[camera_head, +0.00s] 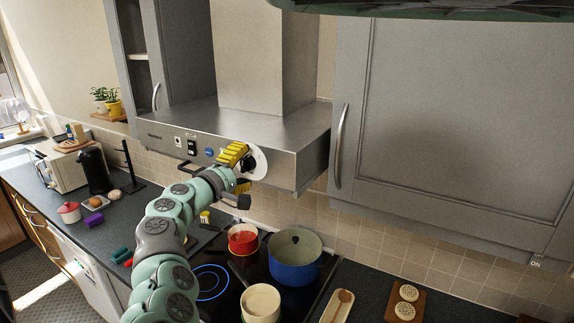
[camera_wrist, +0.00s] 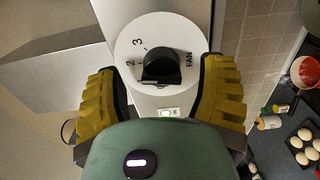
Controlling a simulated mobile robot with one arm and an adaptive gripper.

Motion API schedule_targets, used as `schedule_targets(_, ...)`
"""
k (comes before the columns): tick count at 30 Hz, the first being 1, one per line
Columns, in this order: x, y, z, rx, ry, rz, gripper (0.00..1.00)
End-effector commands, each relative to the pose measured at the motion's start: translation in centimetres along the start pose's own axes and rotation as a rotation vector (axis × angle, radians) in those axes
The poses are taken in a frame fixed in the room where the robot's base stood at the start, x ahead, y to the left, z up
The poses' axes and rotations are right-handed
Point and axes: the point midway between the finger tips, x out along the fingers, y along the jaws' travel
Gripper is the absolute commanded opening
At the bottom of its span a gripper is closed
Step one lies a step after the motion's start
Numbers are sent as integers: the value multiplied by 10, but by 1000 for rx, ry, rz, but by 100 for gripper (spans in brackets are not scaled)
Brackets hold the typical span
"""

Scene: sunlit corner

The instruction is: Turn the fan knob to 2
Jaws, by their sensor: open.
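The fan knob (camera_wrist: 162,68) is a black bar-shaped handle on a round white dial (camera_wrist: 135,35). The marks 2, 3 and FAN show around it in the wrist view; I cannot tell exactly which mark it points to. In the head view the white dial (camera_head: 260,160) sits on the front of the steel range hood (camera_head: 235,128), at its right part. My gripper (camera_wrist: 160,75) is open, with yellow ribbed fingers on the left and right of the knob, apart from it. It also shows in the head view (camera_head: 240,169), in front of the dial.
Below the hood, a red pot (camera_head: 243,240), a blue pot (camera_head: 294,272) and a cream pot (camera_head: 261,304) stand on the cooktop. A grey cabinet (camera_head: 450,130) with a bar handle is right of the hood.

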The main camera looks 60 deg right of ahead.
Motion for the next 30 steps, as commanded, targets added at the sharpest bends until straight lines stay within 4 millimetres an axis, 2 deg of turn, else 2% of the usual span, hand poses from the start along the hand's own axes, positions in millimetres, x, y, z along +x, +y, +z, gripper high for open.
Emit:
schedule_targets(21, -87, -2, -1, -5, 10, -3, 69)
schedule_targets(30, -110, -1, -1, -2, 7, -2, 69)
